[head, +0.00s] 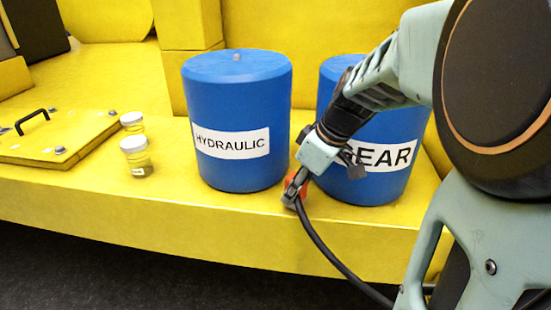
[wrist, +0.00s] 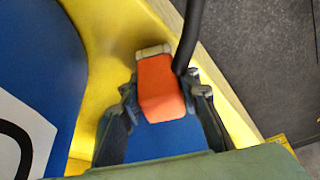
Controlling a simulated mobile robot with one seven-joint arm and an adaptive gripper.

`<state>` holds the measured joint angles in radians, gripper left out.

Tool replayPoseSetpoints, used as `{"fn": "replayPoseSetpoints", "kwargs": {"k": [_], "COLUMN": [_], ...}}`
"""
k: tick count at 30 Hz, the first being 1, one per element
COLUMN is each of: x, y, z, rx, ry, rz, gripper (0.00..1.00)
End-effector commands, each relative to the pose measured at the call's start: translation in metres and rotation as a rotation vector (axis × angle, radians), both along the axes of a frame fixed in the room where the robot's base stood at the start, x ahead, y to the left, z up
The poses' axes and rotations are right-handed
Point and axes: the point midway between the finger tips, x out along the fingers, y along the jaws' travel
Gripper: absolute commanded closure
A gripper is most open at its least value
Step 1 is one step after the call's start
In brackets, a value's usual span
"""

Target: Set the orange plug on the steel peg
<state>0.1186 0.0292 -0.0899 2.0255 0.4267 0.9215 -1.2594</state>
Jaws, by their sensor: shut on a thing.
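The orange plug (wrist: 160,90) is a block with a pale end piece, between the two fingers of my gripper (wrist: 163,97) in the wrist view. My gripper is shut on it. In the head view, my gripper (head: 295,190) points down at the front of the yellow ledge, between the two blue drums, with a little of the orange showing. I cannot tell whether the plug touches the ledge. A small grey stub (head: 237,57) stands on top of the left drum; it may be the steel peg, but it is too small to be sure.
The HYDRAULIC drum (head: 236,115) stands left of my gripper and the GEAR drum (head: 385,185) behind my arm. A black cable (head: 335,262) runs down from beside the plug. Two small jars (head: 137,160) and a handled yellow panel (head: 60,140) are at left. The ledge (head: 150,210) drops at its front edge.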

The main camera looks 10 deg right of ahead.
Motion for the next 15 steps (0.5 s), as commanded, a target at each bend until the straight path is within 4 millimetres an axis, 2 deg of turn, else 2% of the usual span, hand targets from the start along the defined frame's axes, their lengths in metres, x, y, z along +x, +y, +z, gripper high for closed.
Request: {"fn": "replayPoseSetpoints", "kwargs": {"k": [15], "x": [0.0007], "y": [0.0000], "z": [-0.0094], "rx": [0.000], "ry": [-0.003], "rz": [-0.001], "gripper": [1.00]}}
